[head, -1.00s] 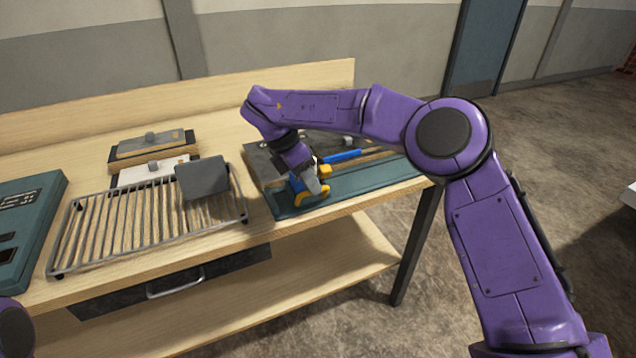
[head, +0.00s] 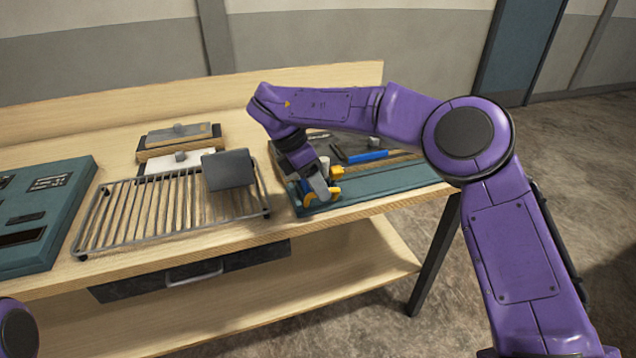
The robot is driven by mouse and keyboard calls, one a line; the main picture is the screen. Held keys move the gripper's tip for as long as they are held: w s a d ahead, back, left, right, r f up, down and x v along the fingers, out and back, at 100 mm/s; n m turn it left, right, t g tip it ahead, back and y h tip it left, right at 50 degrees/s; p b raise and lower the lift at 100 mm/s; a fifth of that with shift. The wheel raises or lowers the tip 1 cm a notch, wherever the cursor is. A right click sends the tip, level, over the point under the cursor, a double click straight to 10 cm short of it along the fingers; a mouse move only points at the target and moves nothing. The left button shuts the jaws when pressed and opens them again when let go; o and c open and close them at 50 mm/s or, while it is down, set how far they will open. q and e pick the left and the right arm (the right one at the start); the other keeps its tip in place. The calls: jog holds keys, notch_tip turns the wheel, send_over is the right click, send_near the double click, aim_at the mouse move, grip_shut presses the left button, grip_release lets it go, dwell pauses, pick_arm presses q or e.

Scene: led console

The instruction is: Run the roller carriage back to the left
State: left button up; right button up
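The teal roller fixture (head: 400,186) lies at the right end of the bench. Yellow parts (head: 336,172), probably of the roller carriage, show around my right gripper (head: 322,190) near the fixture's left end. The gripper points down at them, and its grey fingers overlap them. The fingertips are too small and hidden to tell whether they grip. A blue bar (head: 366,156) lies just right of the gripper, along the fixture. My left gripper is out of view; only a purple piece of my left arm shows at the bottom left.
A wire rack (head: 112,222) with a grey block (head: 228,169) stands left of the fixture. A teal console (head: 72,212) lies at the far left. A small wooden stand (head: 152,155) is behind the rack. A drawer handle (head: 195,274) sits below the bench top.

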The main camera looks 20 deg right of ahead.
jog(key=shift+r, duration=0.15)
jog(key=p+v, duration=0.2)
jog(key=v, duration=0.8)
jog(key=shift+a+r, duration=0.15)
